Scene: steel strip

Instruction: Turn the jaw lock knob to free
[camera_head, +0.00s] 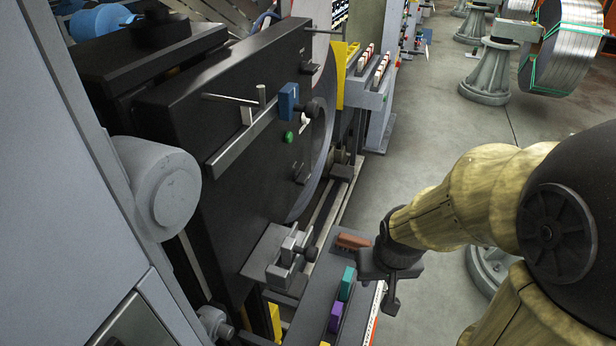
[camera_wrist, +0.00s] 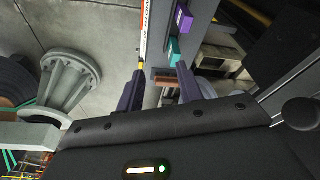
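A small grey metal block with upright jaws (camera_head: 290,250) sits on a ledge at the lower front of the black machine. A round black knob (camera_head: 311,253) is on its right side; its lock setting cannot be read. Another dark knob (camera_head: 314,107) is beside a blue block higher on the machine. No label shows which is the jaw lock knob. My gripper (camera_head: 388,295) points down, right of the jaw block and apart from it. In the wrist view my gripper (camera_wrist: 160,73) has its two fingers spread, with nothing held between them.
A large grey cylinder (camera_head: 163,185) juts out at left. Open concrete floor (camera_head: 440,110) lies behind my arm.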

